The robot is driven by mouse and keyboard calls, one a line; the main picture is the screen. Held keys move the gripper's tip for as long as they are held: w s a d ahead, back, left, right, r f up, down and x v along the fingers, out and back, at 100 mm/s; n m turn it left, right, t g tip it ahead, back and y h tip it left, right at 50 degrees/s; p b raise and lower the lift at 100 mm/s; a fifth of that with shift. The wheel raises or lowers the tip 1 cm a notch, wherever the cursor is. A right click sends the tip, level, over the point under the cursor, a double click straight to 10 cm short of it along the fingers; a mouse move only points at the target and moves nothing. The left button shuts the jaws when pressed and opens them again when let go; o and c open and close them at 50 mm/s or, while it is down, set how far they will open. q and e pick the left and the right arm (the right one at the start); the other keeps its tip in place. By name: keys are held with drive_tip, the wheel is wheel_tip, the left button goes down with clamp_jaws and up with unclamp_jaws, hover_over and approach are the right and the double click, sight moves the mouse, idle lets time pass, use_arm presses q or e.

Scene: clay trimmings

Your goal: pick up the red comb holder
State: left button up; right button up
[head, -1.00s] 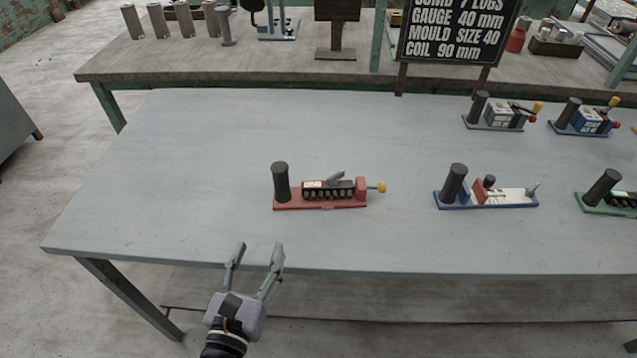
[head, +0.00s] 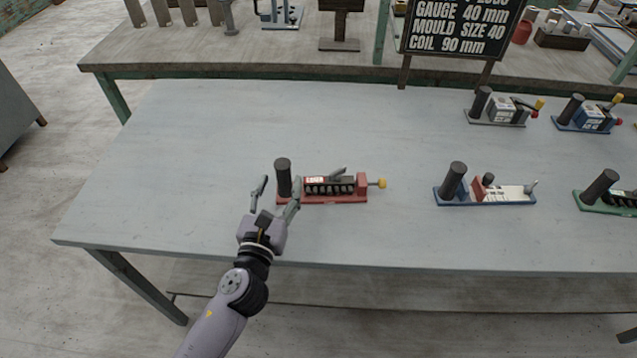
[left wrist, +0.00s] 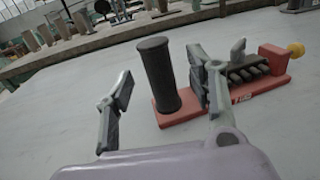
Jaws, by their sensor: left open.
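The red comb holder (head: 335,199) lies on the grey-blue table, with a dark upright cylinder (head: 283,178) at its left end, a row of dark comb teeth and a yellow knob at its right end. It also shows in the left wrist view (left wrist: 264,87). My left gripper (head: 279,188) is open at the holder's left end, coming from the front. In the left wrist view its fingers (left wrist: 160,90) stand on either side of the dark cylinder, which is a little beyond them. The right finger hides part of the holder. My right gripper is not in view.
A blue-based holder (head: 510,198) stands to the right, with a green-based one (head: 622,203) beyond it. Two more holders stand farther back at right. A dark sign (head: 458,28) stands behind the table. The table's left part is clear.

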sight(281, 177)
use_arm(q)
drive_tip(key=w, duration=0.5)
drive_tip(key=shift+w+d+p, duration=0.1)
drive_tip(key=shift+d+p, duration=0.05)
drive_tip(key=shift+p, duration=0.25)
drive_tip(key=shift+r, duration=0.1)
drive_tip(key=shift+c, duration=0.2)
clamp_jaws()
idle(0.3)
